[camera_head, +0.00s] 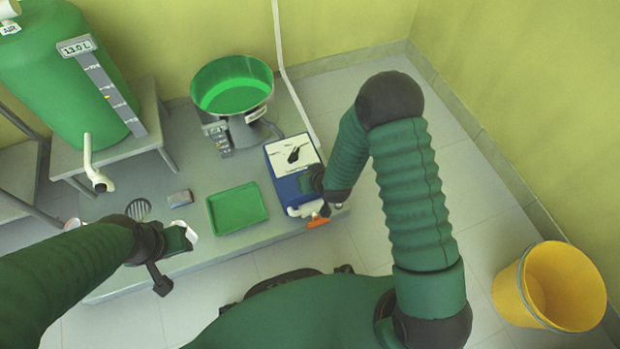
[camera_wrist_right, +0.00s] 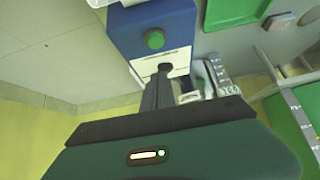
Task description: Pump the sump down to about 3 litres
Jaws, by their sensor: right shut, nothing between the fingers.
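The sump looks to be the grey round vessel (camera_head: 243,131) with bright green liquid (camera_head: 232,96) inside. A small scale plate stands on its left side; its reading is too small to tell. Beside it is a blue pump box (camera_head: 287,190) with a white top and a black knob (camera_head: 294,155). In the right wrist view the blue box (camera_wrist_right: 120,38) shows a green button (camera_wrist_right: 155,40). My right gripper (camera_wrist_right: 162,72) is shut and empty, its fingertips close to the box's white face; contact is unclear. My left gripper (camera_head: 188,236) hangs near the platform's front edge, its jaws unclear.
A green tank (camera_head: 45,70) labelled 13.0 L stands on a grey stand at left. A green tray (camera_head: 237,208), small grey block (camera_head: 180,198) and drain (camera_head: 138,209) are on the platform. An orange lever (camera_head: 318,222) sticks out by the pump. A yellow bucket (camera_head: 550,287) stands right.

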